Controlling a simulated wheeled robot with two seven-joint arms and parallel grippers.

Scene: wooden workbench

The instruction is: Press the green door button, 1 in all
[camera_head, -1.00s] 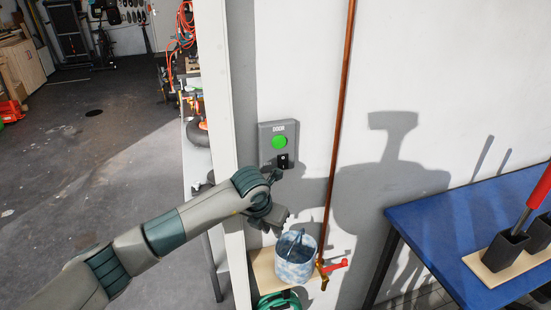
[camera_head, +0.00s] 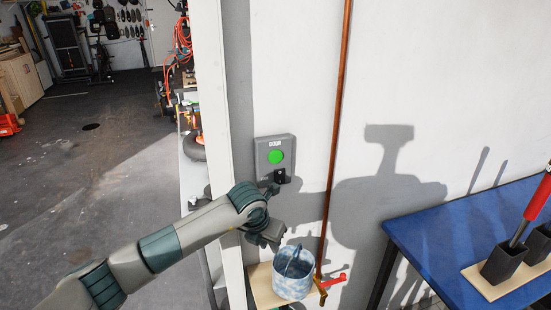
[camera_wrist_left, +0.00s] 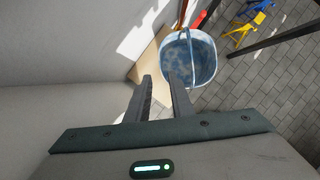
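The green round door button (camera_head: 276,157) sits on a grey wall panel (camera_head: 262,149) beside the white post. A small black part (camera_head: 282,177) shows at the panel's lower edge. My left gripper (camera_head: 272,238) is below the panel, apart from the button, near the bucket. In the left wrist view my left gripper (camera_wrist_left: 160,76) has a gap between its two dark fingers and nothing in it. The button does not show in that view. My right gripper is in neither view.
A blue-white bucket (camera_head: 292,275) stands on a small wooden shelf (camera_head: 262,290) below the panel; it also shows in the wrist view (camera_wrist_left: 203,60). A copper pipe (camera_head: 337,120) runs down the wall to the right. A blue table (camera_head: 430,235) is at the right.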

